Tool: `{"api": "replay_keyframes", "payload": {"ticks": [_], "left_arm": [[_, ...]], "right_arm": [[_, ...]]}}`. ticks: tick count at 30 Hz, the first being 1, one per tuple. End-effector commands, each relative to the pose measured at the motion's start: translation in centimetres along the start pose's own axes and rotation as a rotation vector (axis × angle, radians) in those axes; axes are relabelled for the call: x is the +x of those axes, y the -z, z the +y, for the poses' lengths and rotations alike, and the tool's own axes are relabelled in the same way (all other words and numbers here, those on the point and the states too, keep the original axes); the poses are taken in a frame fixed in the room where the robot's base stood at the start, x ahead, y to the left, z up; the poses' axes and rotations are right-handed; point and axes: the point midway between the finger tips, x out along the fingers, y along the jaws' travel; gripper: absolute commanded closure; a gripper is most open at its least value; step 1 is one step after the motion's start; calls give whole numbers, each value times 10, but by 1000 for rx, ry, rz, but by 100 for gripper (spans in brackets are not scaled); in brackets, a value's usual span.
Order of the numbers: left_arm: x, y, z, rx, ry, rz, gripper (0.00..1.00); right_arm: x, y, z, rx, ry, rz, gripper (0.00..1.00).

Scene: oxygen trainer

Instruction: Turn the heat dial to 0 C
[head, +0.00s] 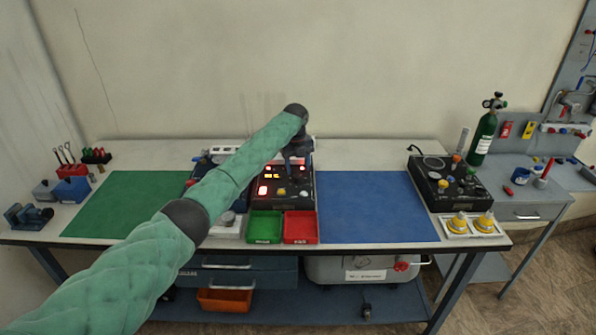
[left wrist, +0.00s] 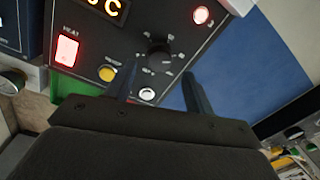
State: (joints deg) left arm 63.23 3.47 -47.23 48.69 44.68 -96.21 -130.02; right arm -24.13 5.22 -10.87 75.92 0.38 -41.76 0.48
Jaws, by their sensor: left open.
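The black control box (head: 262,203) stands at the back middle of the bench, with lit red and amber indicators. In the left wrist view its panel (left wrist: 125,45) fills the upper part. The black heat dial (left wrist: 158,53) has white marks around it, too small to read. My left gripper (left wrist: 160,72) is open, its two fingers on either side of the dial in the picture; I cannot tell whether they touch it. In the head view my left gripper (head: 298,155) hangs over the box and hides part of its panel. My right gripper is out of view.
A lit red HEAT button (left wrist: 68,48), a yellow button (left wrist: 106,75) and a white button (left wrist: 147,93) sit near the dial. Green (head: 265,228) and red (head: 300,228) trays stand before the box. The blue mat (head: 375,208) is clear.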

Motion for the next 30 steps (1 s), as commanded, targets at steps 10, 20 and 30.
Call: {"api": "replay_keyframes", "payload": {"ticks": [10, 20, 30], "left_arm": [[33, 0, 0, -1, -1, 1, 47], [37, 0, 1, -1, -1, 0, 47], [37, 0, 1, -1, -1, 0, 91]], "right_arm": [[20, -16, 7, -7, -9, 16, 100], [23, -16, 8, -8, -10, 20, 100], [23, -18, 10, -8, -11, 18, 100]]}}
